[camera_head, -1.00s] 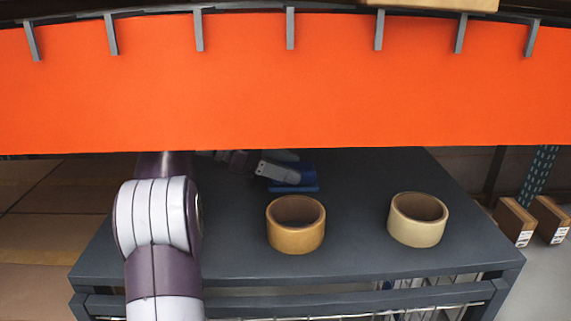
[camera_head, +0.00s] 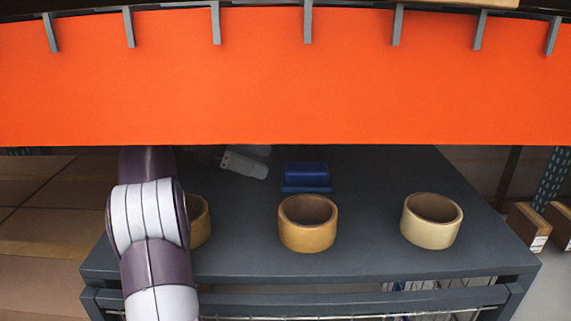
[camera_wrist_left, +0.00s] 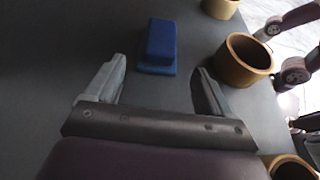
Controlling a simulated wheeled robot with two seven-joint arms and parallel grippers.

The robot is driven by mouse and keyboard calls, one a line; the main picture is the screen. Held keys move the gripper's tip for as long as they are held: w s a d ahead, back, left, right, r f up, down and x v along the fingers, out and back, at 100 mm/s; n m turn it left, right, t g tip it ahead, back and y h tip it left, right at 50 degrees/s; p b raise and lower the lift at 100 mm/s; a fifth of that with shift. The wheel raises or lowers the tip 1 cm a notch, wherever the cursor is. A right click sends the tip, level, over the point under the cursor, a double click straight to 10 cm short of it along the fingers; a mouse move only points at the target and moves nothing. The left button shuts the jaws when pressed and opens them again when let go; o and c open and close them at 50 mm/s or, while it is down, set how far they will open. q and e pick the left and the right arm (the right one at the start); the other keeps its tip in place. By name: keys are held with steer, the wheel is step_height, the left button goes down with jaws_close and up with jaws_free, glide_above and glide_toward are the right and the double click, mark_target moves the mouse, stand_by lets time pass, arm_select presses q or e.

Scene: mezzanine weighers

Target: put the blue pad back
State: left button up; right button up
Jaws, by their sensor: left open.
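The blue pad (camera_head: 306,173) is a dark blue block on a thin, wider blue base. It rests on the grey table top, beyond the middle tape roll. In the left wrist view the blue pad (camera_wrist_left: 160,42) lies ahead of the fingertips, between their lines and clear of both. My left gripper (camera_head: 250,160) is open and empty, to the left of the pad in the head view, partly hidden under the orange panel's edge. Its two spread fingers show in the left wrist view (camera_wrist_left: 160,73). My right gripper is not in view.
Tape rolls stand nearer the front: a middle one (camera_head: 307,224), a paler one (camera_head: 431,220) at right and one (camera_head: 199,221) partly behind my left arm. An orange panel (camera_head: 300,80) hangs across the upper view. The grey table top (camera_head: 365,205) is bare between the rolls.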

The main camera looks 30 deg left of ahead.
arm_select(q)
steer(key=s+a, duration=0.1)
steer(key=a, duration=0.1)
steer(key=s+a, duration=0.1)
steer(key=shift+a+r, duration=0.1)
steer(key=shift+a, duration=0.25)
steer(key=p+v, duration=0.2)
steer(key=p, duration=0.1)
steer(key=shift+s+a, duration=0.25)
steer(key=shift+a, duration=0.15)
steer(key=shift+s+a+f+p, duration=0.25)
steer(key=shift+s+a+p, duration=0.15)
steer(key=shift+p, duration=0.25)
steer(key=shift+a+f, duration=0.1)
steer(key=shift+f, duration=0.1)
steer(key=shift+w, duration=0.15)
